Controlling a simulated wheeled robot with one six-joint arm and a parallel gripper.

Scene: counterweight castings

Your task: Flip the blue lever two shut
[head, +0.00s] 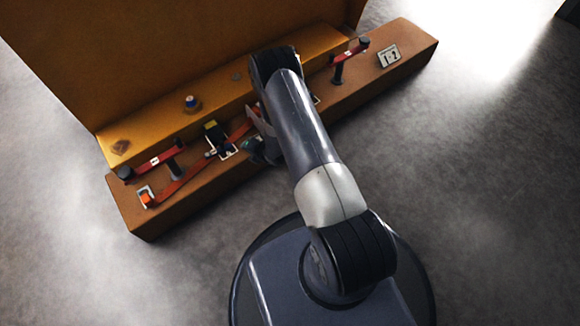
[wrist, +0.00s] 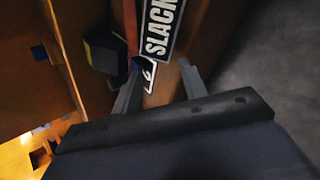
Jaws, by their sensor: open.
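I cannot make out a blue lever in either view. Two red handles with black ends show there, one at the left (head: 160,160) and one at the right (head: 350,52). My gripper (head: 258,138) is low over the middle of the bench, partly hidden by my arm. In the wrist view my gripper (wrist: 161,66) is open. Nothing is seen held.
The brown bench (head: 400,68) has a tall back panel (head: 180,45). A red strip (head: 185,178) runs along it, near a black and yellow block (head: 215,136), also in the wrist view (wrist: 103,52). A marked plate (head: 388,56) sits at right. The grey floor in front is clear.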

